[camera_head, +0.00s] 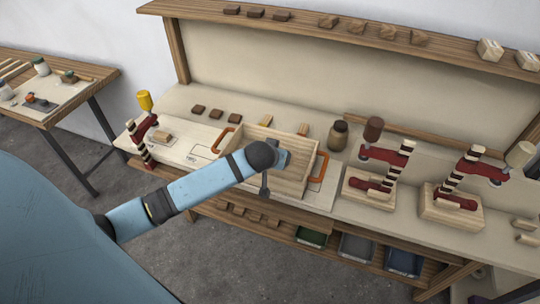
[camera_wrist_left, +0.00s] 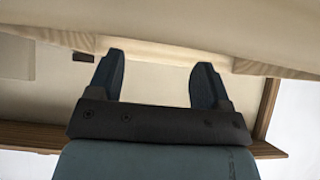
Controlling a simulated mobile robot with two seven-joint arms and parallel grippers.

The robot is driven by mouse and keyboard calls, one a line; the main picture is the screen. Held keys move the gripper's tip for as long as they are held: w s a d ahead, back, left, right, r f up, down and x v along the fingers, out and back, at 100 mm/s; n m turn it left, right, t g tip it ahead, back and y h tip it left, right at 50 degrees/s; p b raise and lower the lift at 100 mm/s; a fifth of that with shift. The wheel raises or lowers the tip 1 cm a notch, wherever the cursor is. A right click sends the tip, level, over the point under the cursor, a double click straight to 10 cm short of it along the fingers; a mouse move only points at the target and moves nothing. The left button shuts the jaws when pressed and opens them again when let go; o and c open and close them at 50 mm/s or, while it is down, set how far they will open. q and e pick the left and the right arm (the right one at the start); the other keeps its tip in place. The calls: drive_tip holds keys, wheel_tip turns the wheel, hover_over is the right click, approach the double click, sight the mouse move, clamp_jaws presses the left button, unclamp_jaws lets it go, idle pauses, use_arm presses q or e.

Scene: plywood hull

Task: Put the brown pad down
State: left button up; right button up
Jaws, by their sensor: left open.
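Several brown pads lie in a row on the bench top at the left back, the middle one (camera_head: 216,114) behind the wooden box. More dark brown pads (camera_head: 256,12) lie on the top shelf. I cannot tell which one the task means. My left arm reaches over the open wooden box (camera_head: 296,181), with its wrist in front of it. My left gripper (camera_wrist_left: 160,64) is open in the left wrist view, with nothing between its fingers. A small dark brown piece (camera_wrist_left: 83,57) shows beside the left finger there. My right gripper is not in view.
The box has orange handles (camera_head: 319,167). A brown jar (camera_head: 338,135) and red clamps (camera_head: 385,153) on wooden blocks stand to its right. A yellow-topped clamp (camera_head: 145,101) stands at the bench's left end. Bins (camera_head: 357,247) sit below. A side table (camera_head: 104,72) is at far left.

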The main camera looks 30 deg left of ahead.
use_arm(q)
drive_tip(key=v, duration=0.6)
drive_tip(key=s+d+f+m+h, duration=0.2)
drive_tip(key=s+d+f, duration=0.2)
drive_tip(key=s, duration=0.3)
drive_tip(key=s+d+f+m+t+h, duration=0.1)
drive_tip(key=s+d+f+m, duration=0.1)
drive_tip(key=s+d+f, duration=0.2)
drive_tip(key=s+d+f+m+t+h, duration=0.1)
drive_tip(key=s+d+f+m+h, duration=0.1)
drive_tip(key=s+d+f, duration=0.2)
drive_tip(key=s+f, duration=0.3)
drive_tip(key=s, duration=0.2)
drive_tip(key=shift+s+d+f+h, duration=0.3)
drive_tip(key=shift+s+d+f, duration=0.05)
